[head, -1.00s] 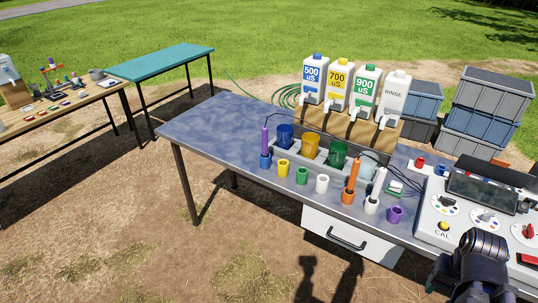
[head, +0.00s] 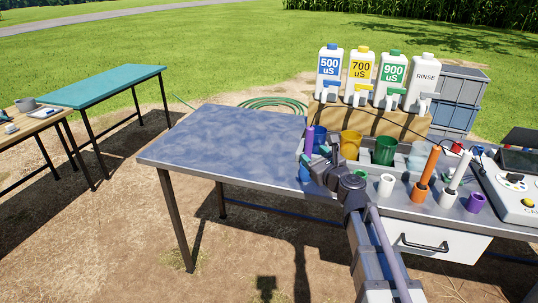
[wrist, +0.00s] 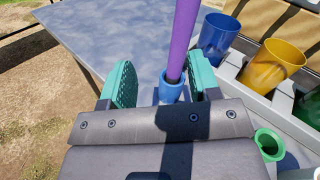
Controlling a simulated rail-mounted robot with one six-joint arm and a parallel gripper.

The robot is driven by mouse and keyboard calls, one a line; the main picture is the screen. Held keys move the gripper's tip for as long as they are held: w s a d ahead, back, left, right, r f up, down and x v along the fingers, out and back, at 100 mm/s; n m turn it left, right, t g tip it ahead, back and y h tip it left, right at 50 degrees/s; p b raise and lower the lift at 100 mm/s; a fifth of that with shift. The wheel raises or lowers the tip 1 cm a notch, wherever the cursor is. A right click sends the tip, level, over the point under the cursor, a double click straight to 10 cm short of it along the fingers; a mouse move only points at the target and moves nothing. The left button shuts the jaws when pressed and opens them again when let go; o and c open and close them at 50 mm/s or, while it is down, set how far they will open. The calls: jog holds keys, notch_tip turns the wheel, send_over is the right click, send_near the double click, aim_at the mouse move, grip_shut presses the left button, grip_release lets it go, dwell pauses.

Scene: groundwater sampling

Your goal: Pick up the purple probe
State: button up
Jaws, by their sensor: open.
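The purple probe (head: 309,139) stands upright in a blue holder (head: 304,174) on the table, at the left end of the row of holders. In the wrist view the probe (wrist: 182,38) rises from the blue holder (wrist: 171,91) between my gripper's teal fingers. My gripper (wrist: 161,68) is open, with the probe closer to the right finger and a wide gap to the left one. In the head view my gripper (head: 316,158) is at the probe's lower part and partly hides it and the holder.
Blue (wrist: 214,38), yellow (head: 350,144) and green (head: 385,150) cups stand in a grey tray just right of the probe. An orange probe (head: 430,165) and a white probe (head: 460,170) stand farther right. The tabletop (head: 225,140) left of the probe is clear.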

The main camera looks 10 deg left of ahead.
aim_at(307, 137)
jog(key=w+m, duration=0.1)
jog(key=w, duration=0.1)
jog(key=w+m, duration=0.1)
jog(key=w+m+t+h, duration=0.1)
jog(key=w, duration=0.1)
jog(key=shift+w+a+r+m, duration=0.25)
jog(key=shift+w+a+m, duration=0.05)
jog(key=shift+m, duration=0.1)
jog(key=x, duration=0.5)
jog(key=shift+a+r, duration=0.15)
jog(key=shift+c, duration=0.2)
grip_shut()
